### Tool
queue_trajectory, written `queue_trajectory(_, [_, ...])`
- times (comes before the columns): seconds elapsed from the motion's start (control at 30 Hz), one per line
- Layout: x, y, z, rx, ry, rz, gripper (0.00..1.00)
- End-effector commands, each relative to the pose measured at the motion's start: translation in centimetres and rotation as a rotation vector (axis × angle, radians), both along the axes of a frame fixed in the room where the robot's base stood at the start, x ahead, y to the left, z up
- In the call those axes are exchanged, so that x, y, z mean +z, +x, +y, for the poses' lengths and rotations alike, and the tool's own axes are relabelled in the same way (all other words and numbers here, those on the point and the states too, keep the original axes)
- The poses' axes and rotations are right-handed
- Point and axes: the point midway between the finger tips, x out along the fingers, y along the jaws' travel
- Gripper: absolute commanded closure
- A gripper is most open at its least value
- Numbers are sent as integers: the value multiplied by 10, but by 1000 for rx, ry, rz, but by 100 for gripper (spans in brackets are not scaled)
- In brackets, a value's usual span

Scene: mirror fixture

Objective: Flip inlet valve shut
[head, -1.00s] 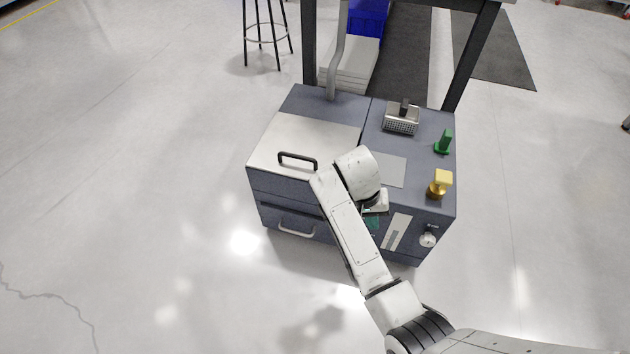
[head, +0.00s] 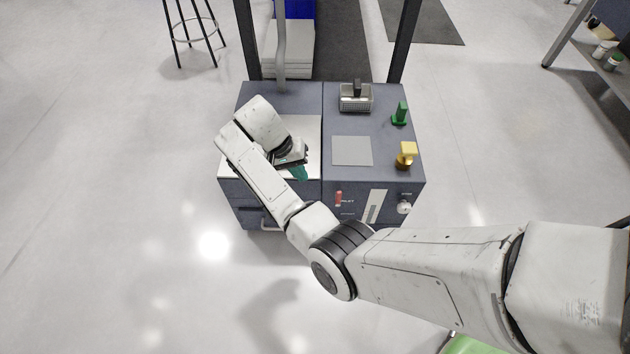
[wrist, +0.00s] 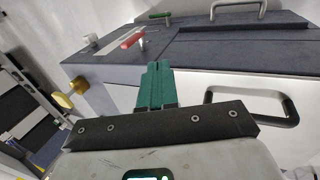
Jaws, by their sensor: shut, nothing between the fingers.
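The inlet valve is a small red lever (head: 338,198) beside the INLET label on the cabinet's front face. In the head view its handle looks roughly upright. The red lever (wrist: 132,38) also shows in the wrist view, beyond my fingertips and apart from them. My gripper (head: 301,172) is over the front edge of the pale lid, left of the lever. Its teal fingers (wrist: 155,85) are together with nothing between them. My wrist hides part of the lid and its handle in the head view.
A pale knob (head: 404,207) is at the front right. The black lid handle (wrist: 290,108) is close beside my gripper. A silver drawer handle (wrist: 235,8) is farther off.

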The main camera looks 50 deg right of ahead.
Motion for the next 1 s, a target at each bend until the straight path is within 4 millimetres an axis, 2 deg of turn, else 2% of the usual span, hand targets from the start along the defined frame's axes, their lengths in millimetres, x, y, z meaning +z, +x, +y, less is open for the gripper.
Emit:
queue_trajectory(0.5, [-92, -29, -22, -2, 1, 2, 100])
queue_trajectory(0.73, [-88, -52, -40, -2, 0, 0, 100])
queue_trajectory(1.0, [-87, -60, -46, 0, 1, 1, 100])
